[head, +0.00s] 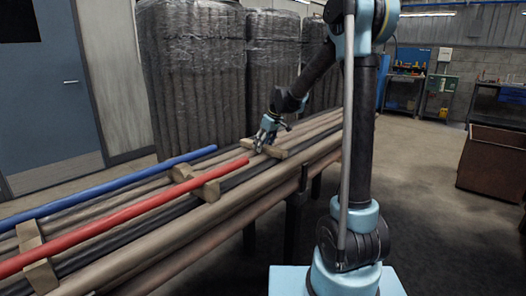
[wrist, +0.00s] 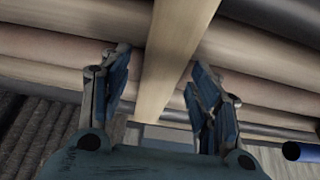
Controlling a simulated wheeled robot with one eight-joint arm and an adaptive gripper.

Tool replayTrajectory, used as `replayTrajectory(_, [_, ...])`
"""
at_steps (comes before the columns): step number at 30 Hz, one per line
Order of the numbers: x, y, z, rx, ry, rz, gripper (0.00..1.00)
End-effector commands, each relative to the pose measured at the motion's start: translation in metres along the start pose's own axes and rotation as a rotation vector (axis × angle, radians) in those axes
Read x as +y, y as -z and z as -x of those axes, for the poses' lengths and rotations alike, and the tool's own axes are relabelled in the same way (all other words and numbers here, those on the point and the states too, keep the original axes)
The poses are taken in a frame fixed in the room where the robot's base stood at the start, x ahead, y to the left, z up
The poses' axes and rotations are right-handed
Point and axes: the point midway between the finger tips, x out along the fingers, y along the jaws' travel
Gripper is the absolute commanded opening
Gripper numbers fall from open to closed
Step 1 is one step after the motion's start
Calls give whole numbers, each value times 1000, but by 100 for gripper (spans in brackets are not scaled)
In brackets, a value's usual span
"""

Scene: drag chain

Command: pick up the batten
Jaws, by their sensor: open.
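A pale wooden batten (head: 280,150) lies across the pipes near the far end of the rack. My gripper (head: 262,147) is over this batten, pointing down. In the wrist view the batten (wrist: 176,45) runs between the two fingers of my open gripper (wrist: 160,78), with a gap on each side. I cannot tell how far the fingertips are above it. Two more wooden battens lie across the pipes nearer to me, one in the middle (head: 211,190) and one at the lower left (head: 36,258).
A red pipe (head: 120,216) and a blue pipe (head: 110,186) lie along the rack; the blue pipe's end (wrist: 300,151) shows in the wrist view. Brown and black pipes (head: 180,232) lie beneath. Wrapped dark bundles (head: 195,70) stand behind.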

Motion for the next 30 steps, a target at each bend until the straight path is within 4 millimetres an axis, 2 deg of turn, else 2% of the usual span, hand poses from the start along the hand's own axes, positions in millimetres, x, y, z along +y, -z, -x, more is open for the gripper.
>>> replayTrajectory(7, [0, 0, -1, 0, 0, 0, 57])
replayTrajectory(12, [0, 0, -1, 0, 0, 0, 18])
replayTrajectory(14, [0, 0, -1, 0, 0, 0, 6])
replayTrajectory(24, [0, 1, 1, 0, 0, 0, 6])
replayTrajectory(30, [0, 8, 19, 0, 0, 0, 6])
